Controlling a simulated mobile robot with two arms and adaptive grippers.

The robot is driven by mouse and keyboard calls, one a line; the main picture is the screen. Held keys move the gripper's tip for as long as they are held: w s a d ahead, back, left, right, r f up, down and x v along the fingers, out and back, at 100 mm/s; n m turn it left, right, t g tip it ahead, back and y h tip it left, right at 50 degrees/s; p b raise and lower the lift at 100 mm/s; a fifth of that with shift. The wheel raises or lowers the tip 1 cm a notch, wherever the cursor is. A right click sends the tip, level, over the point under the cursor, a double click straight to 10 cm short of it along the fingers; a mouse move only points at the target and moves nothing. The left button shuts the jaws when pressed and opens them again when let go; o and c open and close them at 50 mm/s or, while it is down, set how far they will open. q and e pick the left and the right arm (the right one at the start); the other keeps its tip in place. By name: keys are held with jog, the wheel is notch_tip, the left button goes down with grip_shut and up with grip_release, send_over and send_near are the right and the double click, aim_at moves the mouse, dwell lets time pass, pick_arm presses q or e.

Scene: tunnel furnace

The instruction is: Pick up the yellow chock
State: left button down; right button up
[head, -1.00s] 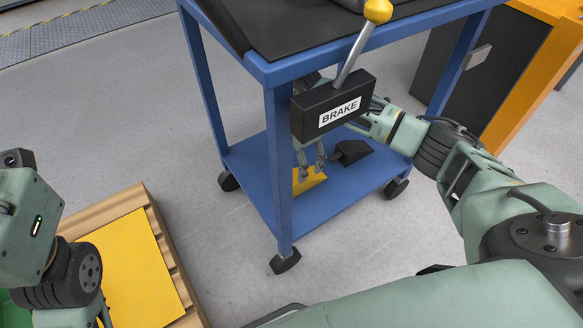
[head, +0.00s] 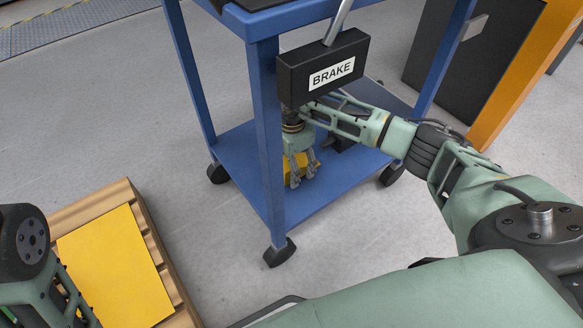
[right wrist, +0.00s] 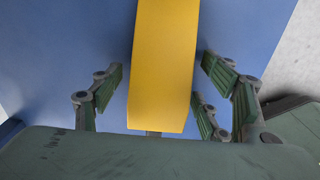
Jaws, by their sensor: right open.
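The yellow chock (head: 302,160) lies on the lower blue shelf (head: 235,152) of the cart. My right gripper (head: 301,181) is open, pointing down in front of the chock and partly hiding it in the head view. In the right wrist view the chock (right wrist: 165,65) runs between the open fingers of my right gripper (right wrist: 162,82), with blue shelf showing on both sides. No finger visibly grips it. My left arm shows at the lower left of the head view, but its gripper is out of the picture.
The black brake box (head: 322,68) and the blue cart post (head: 267,150) stand close to my right forearm. A dark chock (head: 342,144) on the shelf is mostly hidden. A wooden pallet (head: 90,208) with a yellow sheet (head: 115,268) lies at lower left. An orange-framed cabinet (head: 520,75) stands at right.

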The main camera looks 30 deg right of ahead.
jog(key=c, duration=1.7)
jog(key=shift+o, duration=0.2)
jog(key=shift+r, duration=0.2)
